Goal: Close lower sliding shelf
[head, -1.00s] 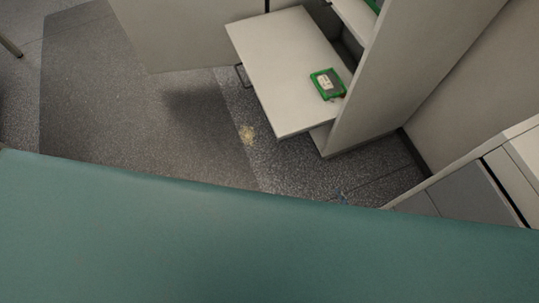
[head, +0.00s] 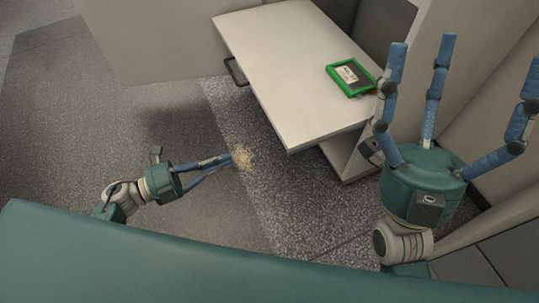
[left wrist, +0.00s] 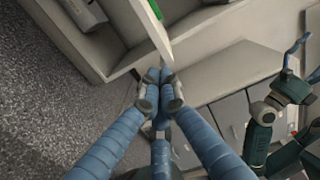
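My right gripper (head: 450,75) is open and empty, fingers spread upward, to the right of the shelf.
A green-framed device (head: 350,78) lies on the shelf near the cabinet side. A pale panel (head: 150,40) stands behind the shelf on the left. The speckled floor (head: 90,110) left of the shelf is clear.

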